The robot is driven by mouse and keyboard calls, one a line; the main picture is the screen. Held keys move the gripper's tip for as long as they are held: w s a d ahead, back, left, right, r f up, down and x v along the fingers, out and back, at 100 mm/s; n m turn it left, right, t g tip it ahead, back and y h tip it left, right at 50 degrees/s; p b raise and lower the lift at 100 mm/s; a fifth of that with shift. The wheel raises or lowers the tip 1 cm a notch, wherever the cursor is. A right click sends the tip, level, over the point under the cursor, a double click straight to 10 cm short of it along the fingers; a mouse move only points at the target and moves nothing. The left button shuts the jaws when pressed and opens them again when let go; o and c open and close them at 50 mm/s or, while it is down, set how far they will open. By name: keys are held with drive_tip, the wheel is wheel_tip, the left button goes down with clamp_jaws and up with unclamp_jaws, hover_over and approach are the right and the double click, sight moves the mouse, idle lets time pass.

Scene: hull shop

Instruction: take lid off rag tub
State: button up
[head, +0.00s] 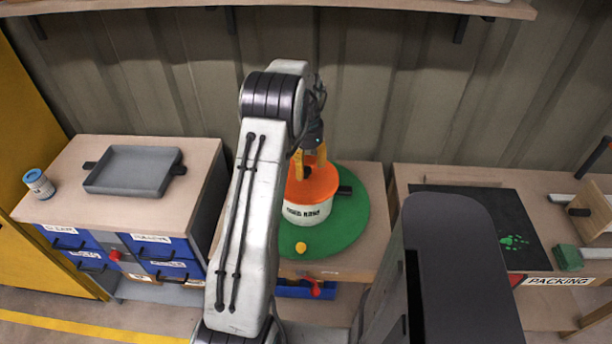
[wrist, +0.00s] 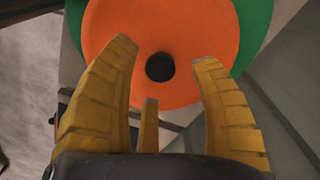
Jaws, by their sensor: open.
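The rag tub (head: 306,213) is white with dark lettering and stands on a round green mat (head: 349,222) on the middle bench. Its orange lid (head: 318,185) is on top of it. In the wrist view the lid (wrist: 200,30) shows from above, with a round black knob (wrist: 160,67) at its middle. My gripper (head: 310,165) is over the lid in the head view, its yellow fingers pointing down. In the wrist view my gripper (wrist: 165,75) is open, with fingers spread to either side of the knob and nothing between them. Whether the fingers touch the lid cannot be told.
A small yellow object (head: 301,248) lies on the mat's front. A grey tray (head: 133,170) and a blue-labelled can (head: 39,184) stand on the left cabinet. The right bench holds a black mat (head: 490,225) and a green block (head: 568,258).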

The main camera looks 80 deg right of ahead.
drive_tip(key=shift+f, duration=1.2)
clamp_jaws()
